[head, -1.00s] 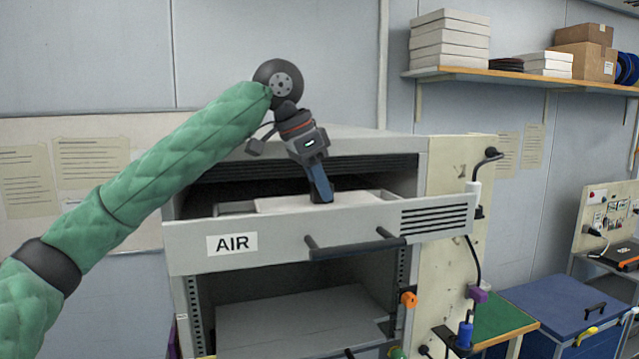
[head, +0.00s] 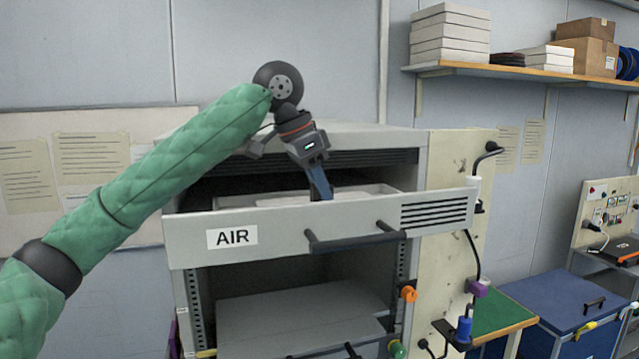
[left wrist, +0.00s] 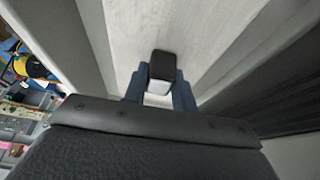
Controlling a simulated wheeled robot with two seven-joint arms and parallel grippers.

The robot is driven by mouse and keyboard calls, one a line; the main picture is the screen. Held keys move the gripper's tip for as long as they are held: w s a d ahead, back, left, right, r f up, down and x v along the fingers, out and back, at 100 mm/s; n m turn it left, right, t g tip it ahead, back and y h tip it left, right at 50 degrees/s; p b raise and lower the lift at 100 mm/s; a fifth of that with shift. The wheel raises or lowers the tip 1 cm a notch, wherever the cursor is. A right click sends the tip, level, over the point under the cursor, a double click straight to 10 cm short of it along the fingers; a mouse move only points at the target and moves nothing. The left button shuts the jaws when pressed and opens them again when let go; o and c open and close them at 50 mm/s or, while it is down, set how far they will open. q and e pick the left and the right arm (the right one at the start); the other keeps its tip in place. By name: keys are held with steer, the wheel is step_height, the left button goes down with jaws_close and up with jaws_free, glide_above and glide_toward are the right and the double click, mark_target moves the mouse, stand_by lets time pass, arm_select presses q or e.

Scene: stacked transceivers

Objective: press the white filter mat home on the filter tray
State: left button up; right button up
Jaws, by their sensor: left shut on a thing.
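The filter tray (head: 350,218) is a grey drawer with an AIR label, pulled out of the cabinet. The white filter mat (head: 282,201) lies low inside it, mostly hidden behind the front panel; I cannot tell whether it is fully seated. In the left wrist view the mat (left wrist: 205,28) is a pale, textured surface beneath the fingers. My left gripper (head: 322,195) points down into the tray. Its blue fingers are shut on a small black-topped block (left wrist: 161,66), which appears to be the mat's grip. My right gripper is not in view.
A dark bar handle (head: 355,239) sticks out from the tray front. The grey cabinet (head: 395,142) stands above and around the tray. A bent black-and-white fixture (head: 474,180) stands at its right side. An open bay with a grey shelf (head: 300,318) lies below.

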arm_select(q)
steer(key=shift+f, duration=0.15)
steer(key=o, duration=1.1)
steer(key=shift+c, duration=0.2)
